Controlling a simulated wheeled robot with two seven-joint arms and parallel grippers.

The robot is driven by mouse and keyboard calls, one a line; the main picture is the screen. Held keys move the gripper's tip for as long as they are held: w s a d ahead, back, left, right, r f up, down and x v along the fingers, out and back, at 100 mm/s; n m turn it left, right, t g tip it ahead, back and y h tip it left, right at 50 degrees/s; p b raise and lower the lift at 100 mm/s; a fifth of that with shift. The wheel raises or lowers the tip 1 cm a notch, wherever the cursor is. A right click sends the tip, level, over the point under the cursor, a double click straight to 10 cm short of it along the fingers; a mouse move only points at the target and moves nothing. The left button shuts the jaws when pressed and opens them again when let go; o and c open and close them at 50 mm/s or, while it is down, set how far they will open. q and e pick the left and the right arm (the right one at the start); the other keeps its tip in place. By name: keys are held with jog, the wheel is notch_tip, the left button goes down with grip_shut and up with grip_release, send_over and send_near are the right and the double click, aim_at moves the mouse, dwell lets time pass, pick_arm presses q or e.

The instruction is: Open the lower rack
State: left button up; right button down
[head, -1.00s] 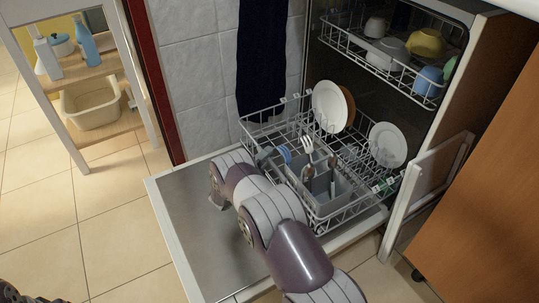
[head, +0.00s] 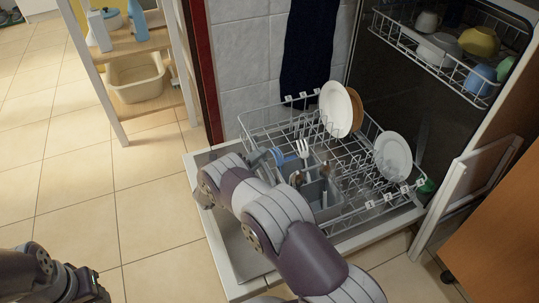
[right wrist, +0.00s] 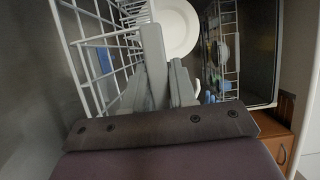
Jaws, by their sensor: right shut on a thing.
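The lower rack (head: 262,137) is a white wire basket, pulled partly out over the open dishwasher door (head: 243,262). It holds white plates (head: 336,108), a brown plate (head: 355,108) and a grey cutlery basket (head: 322,192) with a fork and other utensils. My right gripper (head: 262,158) is at the rack's front side and is shut on the rack; my arm partly hides the contact. The right wrist view shows the grey fingers (right wrist: 165,50) close beside the rack's wires (right wrist: 97,42). My left gripper is not in view; part of my left arm shows at the lower left.
The upper rack (head: 432,58) holds bowls and cups above. A dark towel (head: 311,45) hangs on the tiled wall behind. A wooden shelf (head: 150,110) with a tub stands at the left. The tiled floor (head: 150,205) left of the door is clear.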

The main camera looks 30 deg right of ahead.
jog(key=shift+w+a, duration=0.1)
jog(key=shift+a, duration=0.65)
jog(key=c, duration=1)
grip_release()
jog(key=p+v, duration=0.4)
jog(key=v, duration=0.8)
jog(key=shift+a, duration=0.35)
